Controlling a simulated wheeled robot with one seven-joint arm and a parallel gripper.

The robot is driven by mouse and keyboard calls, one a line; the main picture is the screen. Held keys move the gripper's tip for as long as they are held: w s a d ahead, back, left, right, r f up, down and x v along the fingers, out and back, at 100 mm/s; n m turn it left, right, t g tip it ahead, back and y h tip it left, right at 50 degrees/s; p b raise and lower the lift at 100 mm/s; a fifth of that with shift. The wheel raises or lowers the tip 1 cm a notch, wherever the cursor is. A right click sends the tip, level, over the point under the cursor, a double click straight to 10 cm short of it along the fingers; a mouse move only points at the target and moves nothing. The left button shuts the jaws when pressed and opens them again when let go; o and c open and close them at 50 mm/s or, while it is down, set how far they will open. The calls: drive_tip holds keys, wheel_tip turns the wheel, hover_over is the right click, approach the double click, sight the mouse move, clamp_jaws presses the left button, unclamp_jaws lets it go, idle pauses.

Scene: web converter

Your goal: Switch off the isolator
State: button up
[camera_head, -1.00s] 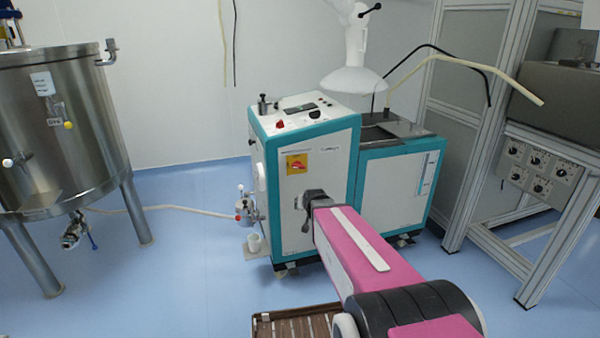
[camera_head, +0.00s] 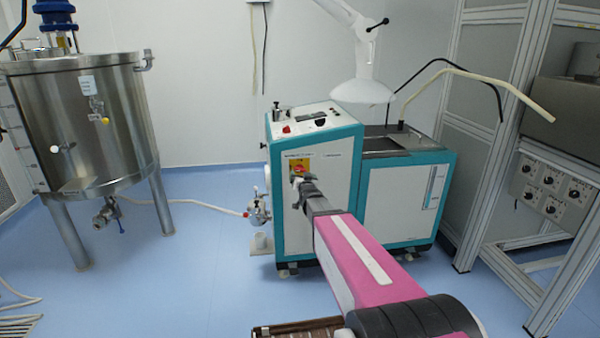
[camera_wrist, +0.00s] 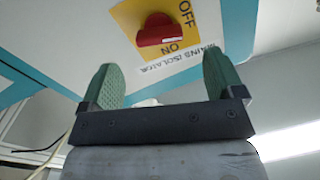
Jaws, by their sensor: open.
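The isolator is a red rotary handle (camera_wrist: 158,30) on a yellow plate (camera_wrist: 128,18) marked OFF and ON, labelled "MAINS ISOLATOR" in the wrist view. The handle's long side lies toward the ON mark, roughly across the picture. In the head view the isolator (camera_head: 299,168) is on the front of the white and teal machine (camera_head: 330,215), partly hidden by my gripper. My gripper (camera_wrist: 163,82) is open, with its two green fingers apart and empty. The handle lies ahead of the fingers, between their lines, and appears apart from them. In the head view my gripper (camera_head: 302,185) is just below the isolator.
A steel tank (camera_head: 80,130) on legs stands left. A teal-edged tank unit (camera_head: 405,190) adjoins the machine's right side, with a white extraction hood (camera_head: 362,90) above. A metal frame with a knob panel (camera_head: 548,190) is at right. Blue floor lies open at left.

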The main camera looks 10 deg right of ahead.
sight(301, 171)
drive_tip(key=w, duration=0.7)
